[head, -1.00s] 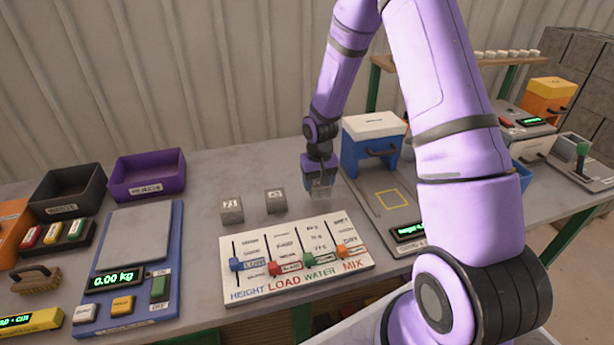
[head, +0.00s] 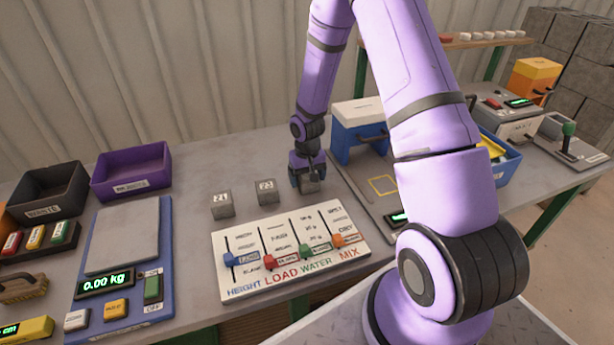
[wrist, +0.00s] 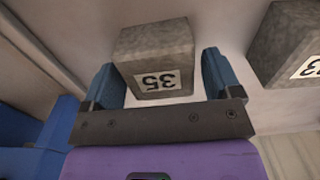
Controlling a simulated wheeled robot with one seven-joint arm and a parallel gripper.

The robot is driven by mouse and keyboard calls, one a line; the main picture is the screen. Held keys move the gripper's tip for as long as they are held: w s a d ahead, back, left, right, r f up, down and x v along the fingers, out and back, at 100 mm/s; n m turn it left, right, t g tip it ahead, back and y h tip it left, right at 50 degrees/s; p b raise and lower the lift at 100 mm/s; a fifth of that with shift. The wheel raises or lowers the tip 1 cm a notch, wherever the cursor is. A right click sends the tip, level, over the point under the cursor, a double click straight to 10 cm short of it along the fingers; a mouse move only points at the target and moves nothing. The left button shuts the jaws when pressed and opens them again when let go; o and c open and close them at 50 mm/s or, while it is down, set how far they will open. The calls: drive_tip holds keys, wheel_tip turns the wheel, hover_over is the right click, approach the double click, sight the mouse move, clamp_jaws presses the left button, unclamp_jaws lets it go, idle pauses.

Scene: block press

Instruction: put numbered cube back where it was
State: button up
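The grey cube with a label reading 35 (wrist: 152,45) stands on the table and also shows under my gripper in the head view (head: 311,186). My gripper (head: 308,178) points down around this cube. In the wrist view its two blue fingers (wrist: 163,83) flank the cube, with narrow gaps seen at both sides, so they look open. Two more numbered cubes stand to its left: cube 23 (head: 266,193), also partly seen in the wrist view (wrist: 283,45), and cube 21 (head: 222,206). The three stand roughly in a row.
A slider panel (head: 240,290) lies in front of the cubes. A blue scale (head: 155,290) reading 0.00 kg stands to the left, with waste (head: 45,210) and purple (head: 135,187) bins behind. A blue-and-white press (head: 355,115) stands close right of my gripper.

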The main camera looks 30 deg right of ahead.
drive_tip(key=shift+r, duration=0.15)
wheel_tip(320, 180, up, 12)
wheel_tip(320, 180, up, 19)
drive_tip(key=t+h, duration=0.1)
drive_tip(key=t, duration=0.1)
hover_over(307, 175)
drive_tip(key=s+a, duration=0.4)
drive_tip(key=s, duration=0.5)
drive_tip(key=s+a+r+n+t, duration=0.1)
drive_tip(key=s+r, duration=0.4)
drive_tip(key=s, duration=0.4)
drive_tip(key=s+a+r+n+t+y, duration=0.1)
drive_tip(key=s+r, duration=0.4)
drive_tip(key=s, duration=0.5)
drive_tip(key=shift+s+a+r+t, duration=0.15)
drive_tip(key=shift+a+t, duration=0.45)
drive_tip(key=shift+a, duration=0.15)
